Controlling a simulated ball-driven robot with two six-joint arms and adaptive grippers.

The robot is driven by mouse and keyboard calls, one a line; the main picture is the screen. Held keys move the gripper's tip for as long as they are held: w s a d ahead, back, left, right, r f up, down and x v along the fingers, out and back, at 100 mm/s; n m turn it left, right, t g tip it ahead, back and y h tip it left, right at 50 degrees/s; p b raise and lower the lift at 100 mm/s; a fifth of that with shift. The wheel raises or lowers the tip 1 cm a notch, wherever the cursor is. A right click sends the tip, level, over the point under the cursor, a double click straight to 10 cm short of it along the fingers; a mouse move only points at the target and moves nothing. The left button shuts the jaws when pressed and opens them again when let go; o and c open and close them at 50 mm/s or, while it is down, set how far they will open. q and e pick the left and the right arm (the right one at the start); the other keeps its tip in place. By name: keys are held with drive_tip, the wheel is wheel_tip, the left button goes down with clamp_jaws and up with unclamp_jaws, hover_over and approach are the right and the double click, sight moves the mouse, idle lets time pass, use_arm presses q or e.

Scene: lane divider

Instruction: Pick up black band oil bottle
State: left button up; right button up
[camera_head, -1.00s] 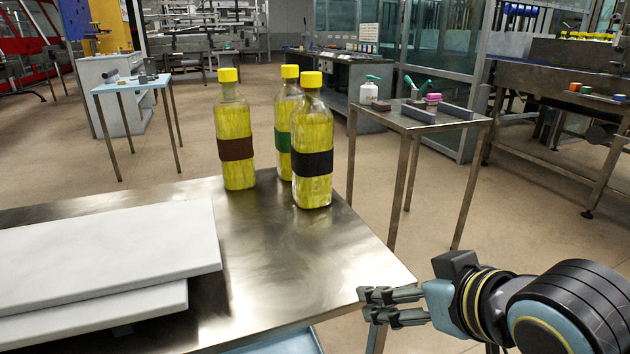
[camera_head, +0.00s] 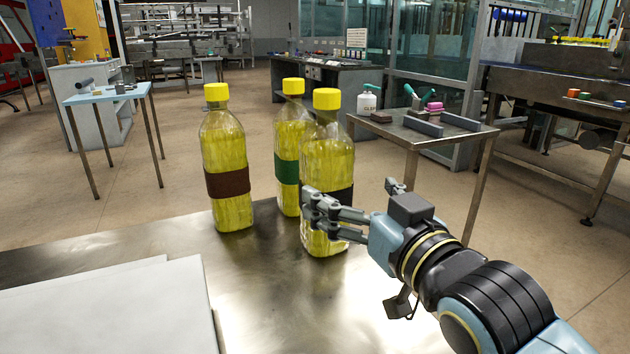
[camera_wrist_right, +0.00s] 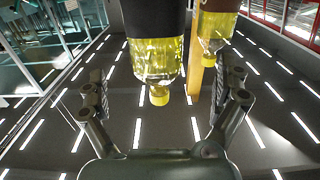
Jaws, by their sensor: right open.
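The black band oil bottle (camera_head: 327,150) stands upright on the steel table (camera_head: 270,290), with a yellow cap and yellow oil. My right gripper (camera_head: 350,197) is open at its band height; one finger crosses in front of the bottle and hides part of the band. In the right wrist view the bottle (camera_wrist_right: 157,58) appears upside down, between and beyond the spread fingers (camera_wrist_right: 165,95); I cannot tell whether a finger touches it. My left gripper is not in view.
A green band bottle (camera_head: 289,140) stands close behind the black band one. A brown band bottle (camera_head: 226,150) stands to the left and also shows in the wrist view (camera_wrist_right: 212,28). White boards (camera_head: 110,310) lie at front left. A side table (camera_head: 425,135) stands beyond.

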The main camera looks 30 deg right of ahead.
sight(334, 177)
drive_tip(key=w, duration=0.4)
drive_tip(key=shift+w+d, duration=0.15)
drive_tip(key=shift+w, duration=0.25)
drive_tip(key=w, duration=0.5)
drive_tip(key=shift+w+d+b, duration=0.2)
drive_tip(key=shift+d+b, duration=0.1)
drive_tip(key=shift+d, duration=0.1)
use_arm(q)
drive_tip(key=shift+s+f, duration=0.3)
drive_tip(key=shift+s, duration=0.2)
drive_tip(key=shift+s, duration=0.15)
use_arm(e)
drive_tip(key=shift+s, duration=0.1)
drive_tip(key=c, duration=1.7)
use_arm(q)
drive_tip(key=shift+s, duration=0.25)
use_arm(e)
drive_tip(key=shift+r, duration=0.15)
